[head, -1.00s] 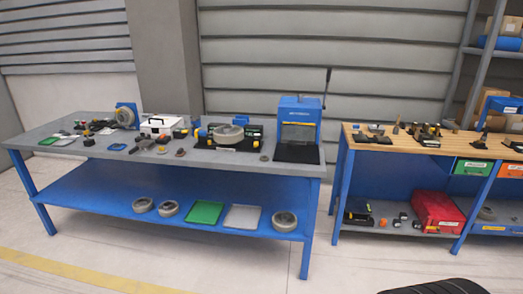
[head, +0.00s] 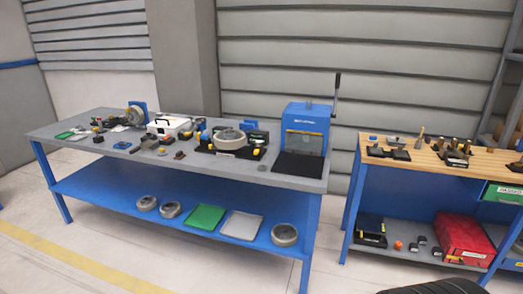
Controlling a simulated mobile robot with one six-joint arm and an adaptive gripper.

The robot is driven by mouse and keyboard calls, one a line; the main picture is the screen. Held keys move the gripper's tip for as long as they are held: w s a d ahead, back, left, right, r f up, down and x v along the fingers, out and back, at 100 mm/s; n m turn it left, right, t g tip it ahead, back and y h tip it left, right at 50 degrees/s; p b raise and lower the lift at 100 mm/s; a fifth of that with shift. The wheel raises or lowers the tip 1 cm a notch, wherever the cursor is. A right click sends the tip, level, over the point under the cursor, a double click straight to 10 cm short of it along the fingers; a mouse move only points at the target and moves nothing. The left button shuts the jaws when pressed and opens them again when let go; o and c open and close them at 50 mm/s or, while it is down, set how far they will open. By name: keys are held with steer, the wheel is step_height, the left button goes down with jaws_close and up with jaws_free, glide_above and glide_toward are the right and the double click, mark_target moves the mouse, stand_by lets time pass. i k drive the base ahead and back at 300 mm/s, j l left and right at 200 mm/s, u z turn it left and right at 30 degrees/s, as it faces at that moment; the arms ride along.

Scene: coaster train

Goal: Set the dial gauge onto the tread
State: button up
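My gripper is not in the head view.
The grey bench (head: 300,183) carries a blue press (head: 306,128), a white case (head: 170,126) and small tools. Its blue lower shelf (head: 110,190) holds wheels, a green tray (head: 205,217) and a grey tray (head: 242,225). A wooden-topped bench (head: 425,161) stands right. Floor in front looks clear.

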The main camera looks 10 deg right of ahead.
mark_target(259, 147)
steer(key=l+u, duration=0.25)
steer(key=l, duration=0.5)
steer(key=i+j, duration=0.1)
steer(key=i, duration=0.4)
steer(key=i+j+z, duration=0.15)
steer(key=i, duration=0.3)
steer(key=i+j, duration=0.15)
steer(key=i, duration=0.35)
steer(key=i+j+z, duration=0.15)
steer(key=i, duration=0.3)
steer(key=i+j, duration=0.25)
steer(key=i, duration=0.2)
steer(key=i+j+z, duration=0.1)
steer(key=i+j, duration=0.15)
steer(key=i, duration=0.2)
